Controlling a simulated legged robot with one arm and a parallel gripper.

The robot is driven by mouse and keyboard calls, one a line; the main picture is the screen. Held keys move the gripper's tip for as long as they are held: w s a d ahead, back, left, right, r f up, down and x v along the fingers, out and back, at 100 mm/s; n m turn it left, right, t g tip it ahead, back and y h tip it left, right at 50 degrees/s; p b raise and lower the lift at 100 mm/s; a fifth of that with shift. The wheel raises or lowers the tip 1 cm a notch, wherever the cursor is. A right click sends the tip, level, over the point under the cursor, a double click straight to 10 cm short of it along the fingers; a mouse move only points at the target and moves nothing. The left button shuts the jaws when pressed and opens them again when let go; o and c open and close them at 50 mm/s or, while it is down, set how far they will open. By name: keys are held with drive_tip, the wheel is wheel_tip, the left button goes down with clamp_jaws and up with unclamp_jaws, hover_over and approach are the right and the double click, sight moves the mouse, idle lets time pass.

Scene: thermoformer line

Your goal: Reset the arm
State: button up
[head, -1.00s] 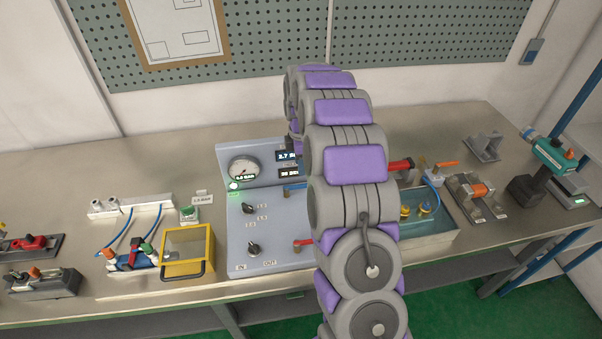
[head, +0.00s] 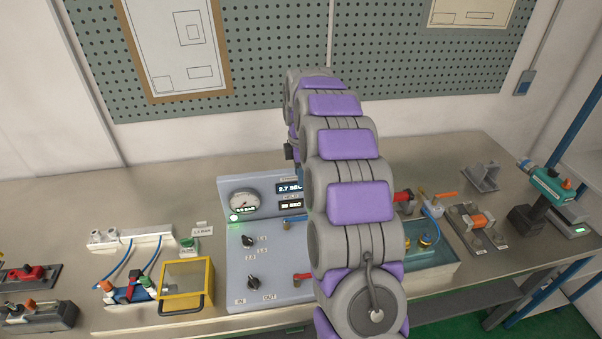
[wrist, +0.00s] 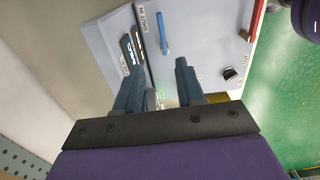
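My gripper (wrist: 158,78) shows in the wrist view with its two dark fingers apart and nothing between them. It hangs above the grey-blue control panel (wrist: 205,25), whose display, blue lever and knob are seen past the fingers. In the head view my grey and purple arm rises through the middle, bent over the bench, and mostly hides the gripper. The same panel (head: 262,258) stands left of the arm, with a gauge (head: 244,202) and digital displays (head: 290,188).
Left of the panel are a yellow-framed box (head: 187,285) and a fixture with blue tubes (head: 128,290). Right of the arm are a water tank (head: 430,262), a clamp fixture (head: 476,226) and a green tool (head: 550,185). A pegboard wall (head: 260,50) stands behind the bench.

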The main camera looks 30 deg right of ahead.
idle(0.4)
drive_tip(key=s+a+r+m, duration=0.3)
drive_tip(key=s+a, duration=0.3)
drive_tip(key=s, duration=0.3)
drive_tip(key=s+a+r+m, duration=0.35)
drive_tip(key=s+a, duration=0.35)
drive_tip(key=s, duration=0.3)
drive_tip(key=s+a+f+m, duration=0.1)
drive_tip(key=s+m, duration=0.1)
drive_tip(key=s, duration=0.6)
drive_tip(key=s+a+f+m+g, duration=0.1)
drive_tip(key=s+f+m, duration=0.1)
drive_tip(key=s, duration=0.6)
drive_tip(key=s+a+f+m+b, duration=0.1)
drive_tip(key=s+m, duration=0.3)
drive_tip(key=s, duration=0.4)
drive_tip(key=shift+a+f+g, duration=0.15)
drive_tip(key=shift+a+g, duration=0.25)
drive_tip(key=shift+a, duration=0.2)
drive_tip(key=shift+m, duration=0.25)
